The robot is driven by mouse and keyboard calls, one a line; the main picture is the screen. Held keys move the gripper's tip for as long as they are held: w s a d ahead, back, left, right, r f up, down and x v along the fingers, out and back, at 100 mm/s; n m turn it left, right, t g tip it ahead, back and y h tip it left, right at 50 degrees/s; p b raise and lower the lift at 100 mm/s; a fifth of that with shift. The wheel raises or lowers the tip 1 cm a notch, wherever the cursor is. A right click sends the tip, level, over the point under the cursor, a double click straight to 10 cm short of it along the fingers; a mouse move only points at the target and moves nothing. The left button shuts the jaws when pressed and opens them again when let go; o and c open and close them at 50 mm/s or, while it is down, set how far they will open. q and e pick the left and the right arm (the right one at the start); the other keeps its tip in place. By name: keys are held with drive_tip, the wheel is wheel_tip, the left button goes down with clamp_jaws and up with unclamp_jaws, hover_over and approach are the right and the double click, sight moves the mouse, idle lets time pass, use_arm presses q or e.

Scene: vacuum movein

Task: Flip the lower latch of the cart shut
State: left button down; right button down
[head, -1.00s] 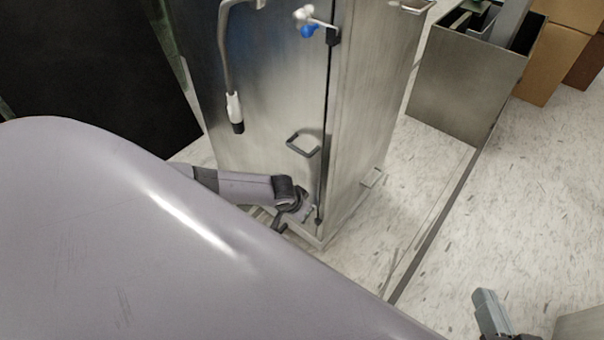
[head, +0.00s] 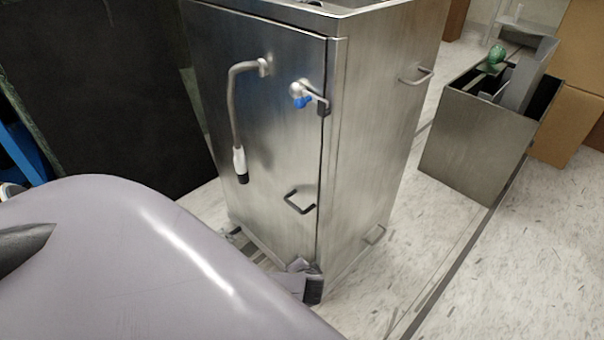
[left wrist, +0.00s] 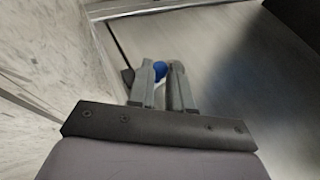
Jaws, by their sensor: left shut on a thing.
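The cart (head: 270,130) is a tall steel cabinet with its door closed. Its upper latch (head: 310,98) has a blue knob and lies across the door's right edge. My left gripper (head: 298,264) is low at the door's right edge and hides most of the lower latch. In the left wrist view, the two fingers (left wrist: 166,84) are close together on the lower latch, whose blue knob (left wrist: 160,70) shows between the tips. A dark catch (left wrist: 128,76) sits just left of the fingers at the door seam. My right gripper is out of view.
A door handle (head: 299,202) sits above my left gripper, and a hose-like handle (head: 236,120) hangs on the door. A dark panel (head: 100,100) stands left of the cart. An open metal bin (head: 470,145) and boxes (head: 562,125) stand right. Floor between is clear.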

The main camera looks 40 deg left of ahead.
use_arm(q)
drive_tip(key=y+b, duration=0.1)
drive_tip(key=f+y+b, duration=0.1)
drive_tip(key=shift+d+f+m+t+b, duration=0.15)
drive_tip(key=shift+d+m+t+b, duration=0.15)
drive_tip(key=shift+m+b, duration=0.1)
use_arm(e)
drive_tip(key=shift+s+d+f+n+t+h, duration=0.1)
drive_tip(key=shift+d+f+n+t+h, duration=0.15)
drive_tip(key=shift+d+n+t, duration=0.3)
use_arm(q)
drive_tip(key=shift+y, duration=0.3)
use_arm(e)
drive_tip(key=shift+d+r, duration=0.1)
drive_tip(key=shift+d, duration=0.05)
use_arm(q)
drive_tip(key=c, duration=1)
unclamp_jaws()
drive_tip(key=shift+c, duration=0.2)
